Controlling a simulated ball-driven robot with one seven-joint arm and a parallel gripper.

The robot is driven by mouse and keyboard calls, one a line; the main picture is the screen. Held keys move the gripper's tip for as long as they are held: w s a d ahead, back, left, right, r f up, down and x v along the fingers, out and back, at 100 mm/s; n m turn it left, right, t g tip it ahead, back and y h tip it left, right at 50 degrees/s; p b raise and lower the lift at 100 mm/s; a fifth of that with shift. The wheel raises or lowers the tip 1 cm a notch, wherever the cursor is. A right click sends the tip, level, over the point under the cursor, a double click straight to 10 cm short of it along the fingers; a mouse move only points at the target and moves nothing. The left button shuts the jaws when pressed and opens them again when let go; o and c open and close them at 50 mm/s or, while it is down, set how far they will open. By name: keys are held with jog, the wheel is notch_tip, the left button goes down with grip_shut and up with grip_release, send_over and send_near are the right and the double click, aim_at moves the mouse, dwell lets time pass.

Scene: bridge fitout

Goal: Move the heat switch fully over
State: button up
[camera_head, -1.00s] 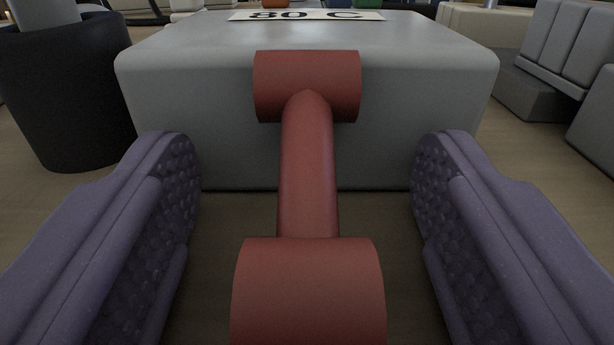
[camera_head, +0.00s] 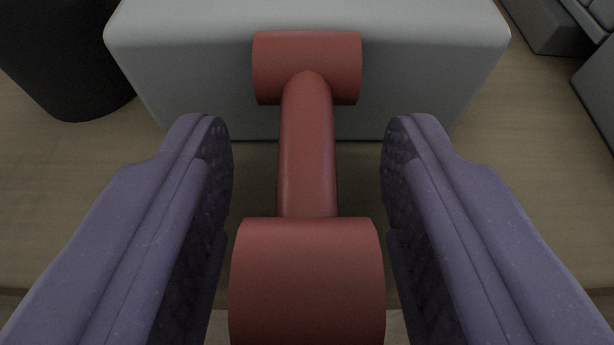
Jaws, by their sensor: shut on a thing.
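The heat switch (camera_head: 307,280) is a red lever with a short cylinder at its far end, a straight stem and a thick cylindrical knob nearest me. Its far end sits at the front face of a grey box (camera_head: 190,30). My gripper (camera_head: 306,145) has its two purple padded fingers on either side of the lever, shut on the knob at the bottom of the picture. The fingertips reach past the knob beside the stem, with space between them and the stem. The lower part of the knob is cut off by the picture edge.
A black round container (camera_head: 65,55) stands left of the box. Grey blocky shapes (camera_head: 550,25) are at the upper right.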

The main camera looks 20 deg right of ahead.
notch_tip(320, 180, up, 2)
jog(key=g+y+p, duration=0.1)
jog(key=g+p, duration=0.3)
jog(key=p, duration=0.2)
jog(key=shift+s+r, duration=0.1)
jog(key=g+y+p, duration=0.1)
jog(key=p, duration=0.2)
jog(key=shift+r, duration=0.15)
jog(key=shift+g+p, duration=0.5)
jog(key=shift+p, duration=0.35)
jog(key=o, duration=1)
jog(key=shift+o, duration=0.2)
